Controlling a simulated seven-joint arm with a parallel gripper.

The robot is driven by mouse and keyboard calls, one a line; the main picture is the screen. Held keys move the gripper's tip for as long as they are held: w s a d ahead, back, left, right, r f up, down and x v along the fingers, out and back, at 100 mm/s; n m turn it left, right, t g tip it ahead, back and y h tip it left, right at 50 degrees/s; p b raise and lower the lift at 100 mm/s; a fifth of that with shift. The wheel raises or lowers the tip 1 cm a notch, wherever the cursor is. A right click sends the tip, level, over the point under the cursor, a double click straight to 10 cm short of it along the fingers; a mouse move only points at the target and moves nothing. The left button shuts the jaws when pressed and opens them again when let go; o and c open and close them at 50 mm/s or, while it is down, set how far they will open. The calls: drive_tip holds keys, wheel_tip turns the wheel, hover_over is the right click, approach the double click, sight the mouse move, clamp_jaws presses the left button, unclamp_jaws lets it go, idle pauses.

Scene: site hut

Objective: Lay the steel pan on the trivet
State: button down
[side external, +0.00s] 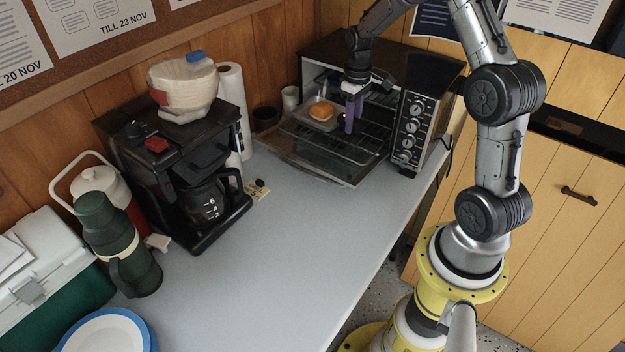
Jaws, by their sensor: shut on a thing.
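The steel pan (309,118) is a small grey shape in the mouth of the toaster oven, with a golden bun (321,110) on it. My gripper (350,126), with purple fingers pointing down, is at the pan's right side and shut on it. The fingers hide the exact grip on the rim. The pan is above the wire rack and the lowered glass door; I cannot tell whether it touches the rack. I cannot make out a trivet for certain; a round white piece with a blue rim (147,327) is cut off at the lower left.
The toaster oven (411,118) stands open at the back, its door (316,165) lowered over the counter. A coffee maker (178,158), paper towel roll (231,90), green flask (116,245) and cooler (45,258) line the left. The counter's middle (290,235) is clear.

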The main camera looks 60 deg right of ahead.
drive_tip(key=shift+m, duration=0.8)
drive_tip(key=s+a, duration=0.1)
drive_tip(key=s, duration=0.1)
drive_tip(key=s+a+f, duration=0.1)
drive_tip(key=a, duration=0.1)
drive_tip(key=shift+s+a, duration=0.2)
drive_tip(key=shift+s, duration=0.2)
drive_tip(key=s+a+r+n, duration=0.2)
drive_tip(key=s+a+r, duration=0.1)
drive_tip(key=s+a, duration=1.6)
hover_over(329, 227)
wheel_tip(329, 227, down, 10)
drive_tip(key=shift+d+r, duration=0.1)
drive_tip(key=shift+f, duration=1.5)
drive_tip(key=shift+f, duration=0.15)
